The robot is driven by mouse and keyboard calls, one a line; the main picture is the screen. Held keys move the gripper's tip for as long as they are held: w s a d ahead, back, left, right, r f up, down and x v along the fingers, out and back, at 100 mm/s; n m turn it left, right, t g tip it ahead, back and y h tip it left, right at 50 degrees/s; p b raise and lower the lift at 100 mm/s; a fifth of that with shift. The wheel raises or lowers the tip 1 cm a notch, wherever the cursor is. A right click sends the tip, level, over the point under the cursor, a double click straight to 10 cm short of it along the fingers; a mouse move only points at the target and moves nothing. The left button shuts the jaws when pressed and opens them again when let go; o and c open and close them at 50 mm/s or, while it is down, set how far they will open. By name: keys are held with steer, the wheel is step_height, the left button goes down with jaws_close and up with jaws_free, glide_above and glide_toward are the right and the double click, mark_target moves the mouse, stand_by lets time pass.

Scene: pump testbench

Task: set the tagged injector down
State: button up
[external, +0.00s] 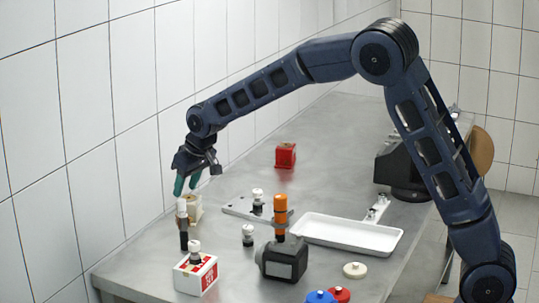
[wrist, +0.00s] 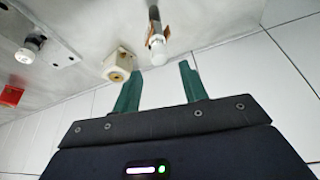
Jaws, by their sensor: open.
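The tagged injector (external: 184,240) has a white top and a dark lower body, and it stands upright on the bench at the left. In the wrist view the injector (wrist: 157,48) shows a brown tag at its side. My gripper (external: 187,188) is just above and behind it, with green fingers apart. In the wrist view my gripper (wrist: 160,78) is open and empty, and the injector's white end lies beyond the fingertips. I cannot tell the exact gap between them.
A cream block (wrist: 117,66) stands close beside the injector. A red-and-white box (external: 196,276) with a white-capped part is in front. A dark pump block (external: 283,258), a white tray (external: 346,234) and a red block (external: 285,155) are to the right. The tiled wall is close on the left.

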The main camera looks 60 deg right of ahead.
steer(key=s+a+r, duration=0.1)
steer(key=s+r, duration=0.5)
steer(key=s, duration=0.4)
steer(key=s+a+r+y, duration=0.1)
steer(key=s+r, duration=0.4)
steer(key=s, duration=0.4)
steer(key=s+a+r, duration=0.1)
steer(key=s+r, duration=0.5)
steer(key=s, duration=0.4)
steer(key=s+a+f+n, duration=0.1)
steer(key=s+f, duration=0.1)
steer(key=s, duration=1.1)
steer(key=s+a+f+n, duration=0.1)
steer(key=s+f, duration=0.1)
steer(key=s, duration=1.1)
steer(key=shift+s+a+f, duration=0.15)
steer(key=shift+a+f, duration=0.15)
steer(key=shift+f, duration=0.1)
